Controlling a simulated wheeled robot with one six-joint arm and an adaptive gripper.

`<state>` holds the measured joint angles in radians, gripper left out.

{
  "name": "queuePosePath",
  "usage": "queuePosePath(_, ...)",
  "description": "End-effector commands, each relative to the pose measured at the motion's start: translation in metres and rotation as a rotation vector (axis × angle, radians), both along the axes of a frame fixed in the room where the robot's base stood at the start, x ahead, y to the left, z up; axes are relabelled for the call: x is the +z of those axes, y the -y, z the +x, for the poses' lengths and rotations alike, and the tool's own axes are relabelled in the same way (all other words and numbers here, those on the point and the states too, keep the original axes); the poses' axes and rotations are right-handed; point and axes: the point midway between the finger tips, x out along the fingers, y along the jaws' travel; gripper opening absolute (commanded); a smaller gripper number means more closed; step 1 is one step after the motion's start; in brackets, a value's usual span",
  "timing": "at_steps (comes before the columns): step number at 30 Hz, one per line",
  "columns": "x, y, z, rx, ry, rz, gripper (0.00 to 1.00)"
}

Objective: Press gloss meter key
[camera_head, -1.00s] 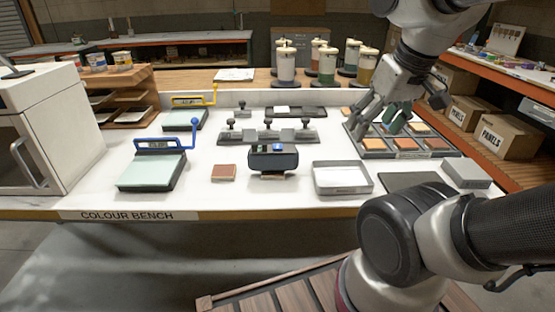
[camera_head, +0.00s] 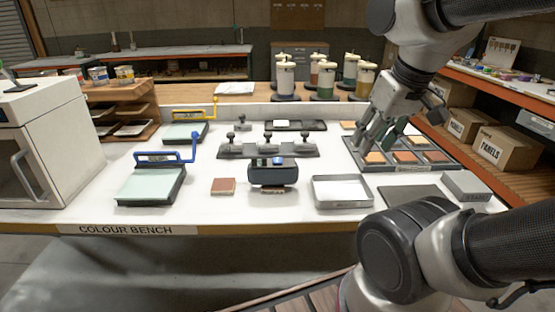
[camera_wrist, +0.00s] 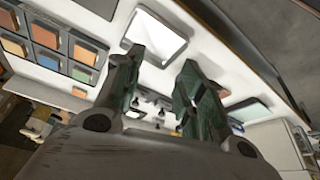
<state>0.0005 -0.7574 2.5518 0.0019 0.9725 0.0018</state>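The gloss meter (camera_head: 273,174), a dark blue-grey box with a small blue patch on top, stands on the white bench near its front middle. Its key is too small to make out clearly. My gripper (camera_head: 371,147) is to the right of the meter and farther back, raised near the left side of the panel tray. In the wrist view my gripper (camera_wrist: 158,80) has its two greenish fingers spread apart with nothing between them. I cannot make out the meter in the wrist view; a finger may hide it.
A brown-red panel (camera_head: 223,186) lies left of the meter and a shallow white tray (camera_head: 342,203) lies right of it. A grey fixture with knobs (camera_head: 235,150) stands behind the meter. The dark panel tray (camera_head: 448,166) lies at right. A blue-handled device (camera_head: 150,187) is at left.

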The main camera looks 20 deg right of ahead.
Motion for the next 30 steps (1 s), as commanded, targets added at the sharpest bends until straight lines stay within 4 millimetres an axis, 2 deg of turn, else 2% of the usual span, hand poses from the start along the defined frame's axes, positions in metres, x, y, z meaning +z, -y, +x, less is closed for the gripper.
queuePosePath(1,0.0000,0.0000,0.0000,0.000,0.000,0.000,0.24)
queuePosePath(5,0.0000,0.0000,0.0000,0.000,0.000,0.000,0.00)
queuePosePath(30,0.0000,0.0000,0.0000,0.000,0.000,0.000,0.00)
